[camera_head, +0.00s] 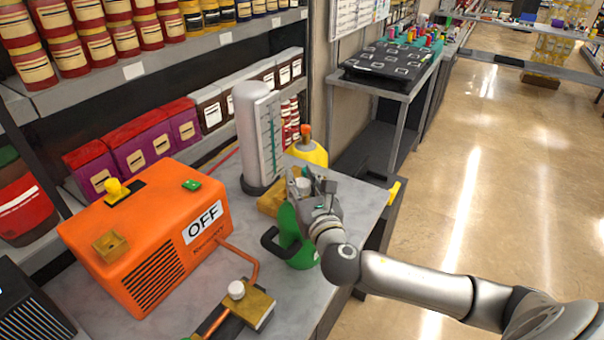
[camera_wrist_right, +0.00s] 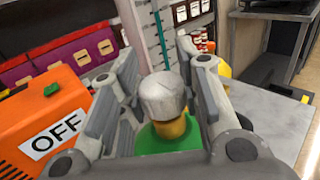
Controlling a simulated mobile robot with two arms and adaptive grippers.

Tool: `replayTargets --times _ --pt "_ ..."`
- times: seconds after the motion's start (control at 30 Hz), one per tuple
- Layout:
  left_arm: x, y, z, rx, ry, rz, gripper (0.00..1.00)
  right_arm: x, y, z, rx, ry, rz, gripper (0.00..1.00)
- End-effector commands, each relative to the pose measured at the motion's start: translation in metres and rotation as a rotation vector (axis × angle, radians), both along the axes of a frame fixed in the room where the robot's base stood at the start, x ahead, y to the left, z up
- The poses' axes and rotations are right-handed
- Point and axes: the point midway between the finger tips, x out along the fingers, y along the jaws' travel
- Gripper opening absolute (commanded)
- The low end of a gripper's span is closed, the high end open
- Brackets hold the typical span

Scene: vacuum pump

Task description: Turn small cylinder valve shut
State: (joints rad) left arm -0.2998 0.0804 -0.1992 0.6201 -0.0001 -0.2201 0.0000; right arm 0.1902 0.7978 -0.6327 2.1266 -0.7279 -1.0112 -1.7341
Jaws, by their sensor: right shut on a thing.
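A small green cylinder (camera_head: 292,241) with a black side handle stands upright near the right edge of the grey bench. Its grey-white valve knob (camera_wrist_right: 162,97) sits on a brass neck above the green top. My right gripper (camera_head: 311,184) reaches in from the right, over the cylinder. In the right wrist view its two fingers stand on either side of the knob and are shut on it. In the head view the gripper hides part of the knob and the cylinder's right side. My left gripper is not in view.
An orange pump (camera_head: 150,240) marked OFF stands left, with a brass-and-white valve (camera_head: 237,290) on a pipe before it. A tall grey gauge column (camera_head: 253,135) and a yellow cylinder (camera_head: 308,154) with an orange top stand close behind the gripper. Free floor lies right.

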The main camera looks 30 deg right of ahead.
Motion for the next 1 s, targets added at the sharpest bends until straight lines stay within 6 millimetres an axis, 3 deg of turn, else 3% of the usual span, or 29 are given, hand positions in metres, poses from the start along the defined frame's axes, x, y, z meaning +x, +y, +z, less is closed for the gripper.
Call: replayTargets --times 0.67,0.7,0.87,1.0 --pt "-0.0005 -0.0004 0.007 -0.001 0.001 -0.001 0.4 0.0001 -0.0002 -0.0014 -0.001 0.002 -0.06 0.08" --pt "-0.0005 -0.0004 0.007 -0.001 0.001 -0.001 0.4 0.0001 -0.0002 -0.0015 -0.001 0.002 -0.06 0.35" --pt "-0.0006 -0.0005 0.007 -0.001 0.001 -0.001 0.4 0.0 -0.0003 -0.0012 -0.001 0.001 -0.06 0.54" --pt "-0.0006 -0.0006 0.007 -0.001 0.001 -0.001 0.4 0.0001 -0.0003 -0.0008 -0.001 0.0 -0.059 0.54"
